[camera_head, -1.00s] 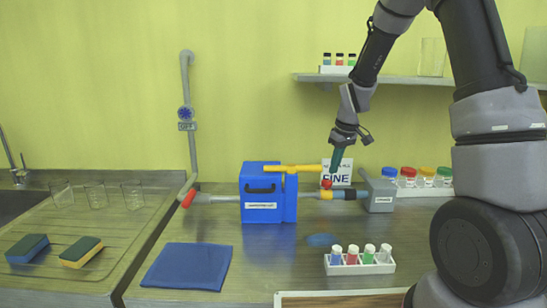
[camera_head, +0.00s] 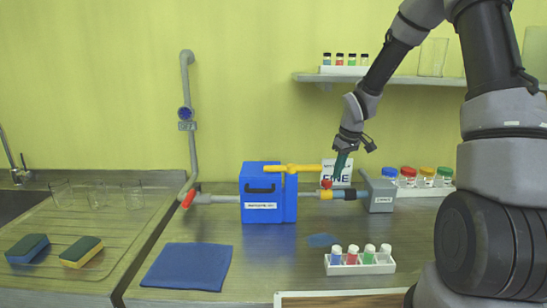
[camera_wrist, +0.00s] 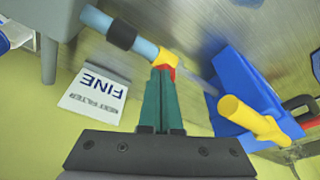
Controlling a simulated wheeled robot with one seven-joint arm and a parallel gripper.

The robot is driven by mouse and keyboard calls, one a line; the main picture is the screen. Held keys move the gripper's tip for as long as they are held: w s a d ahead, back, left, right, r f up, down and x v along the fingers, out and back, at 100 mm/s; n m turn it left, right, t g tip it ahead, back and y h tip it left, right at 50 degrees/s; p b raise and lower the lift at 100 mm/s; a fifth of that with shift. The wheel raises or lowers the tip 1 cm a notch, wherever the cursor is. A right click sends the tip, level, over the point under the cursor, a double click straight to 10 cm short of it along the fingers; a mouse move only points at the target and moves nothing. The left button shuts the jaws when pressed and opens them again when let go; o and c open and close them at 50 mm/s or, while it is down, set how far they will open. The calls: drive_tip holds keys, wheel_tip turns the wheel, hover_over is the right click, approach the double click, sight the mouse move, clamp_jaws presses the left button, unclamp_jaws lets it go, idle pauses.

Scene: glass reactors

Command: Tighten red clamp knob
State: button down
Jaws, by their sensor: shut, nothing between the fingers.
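The red clamp knob (camera_head: 326,184) sits on top of the yellow collar (camera_head: 326,195) on the pipe right of the blue box. In the wrist view the red knob (camera_wrist: 172,71) shows just beyond my fingertips and is partly hidden by them. My gripper (camera_head: 337,178) points down, its dark green fingers shut and empty, just right of the knob in the head view. In the wrist view the fingers of my gripper (camera_wrist: 161,70) lie side by side. I cannot tell whether the tips touch the knob.
The blue box (camera_head: 262,215) with a yellow pipe (camera_head: 305,168) stands left of the knob. A grey box (camera_head: 378,195) is close on the right, and a FINE sign (camera_head: 342,172) is behind. A white vial rack (camera_head: 360,267) and a blue cloth (camera_head: 187,267) lie in front.

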drive_tip(key=shift+s+x, duration=0.15)
drive_tip(key=shift+x, duration=0.7)
drive_tip(key=shift+s+x, duration=0.2)
drive_tip(key=shift+x, duration=0.6)
drive_tip(key=shift+d+f, duration=0.1)
drive_tip(key=shift+d, duration=0.1)
drive_tip(key=shift+w+a, duration=0.2)
drive_tip(key=shift+a, duration=0.05)
drive_tip(key=shift+s+a, duration=0.15)
drive_tip(key=shift+a, duration=0.05)
drive_tip(key=shift+s+a, duration=0.15)
drive_tip(key=shift+a, duration=0.15)
drive_tip(key=w+v, duration=0.1)
drive_tip(key=v, duration=0.4)
drive_tip(key=shift+s+a+r, duration=0.15)
drive_tip(key=shift+s+r, duration=0.2)
drive_tip(key=shift+r, duration=0.2)
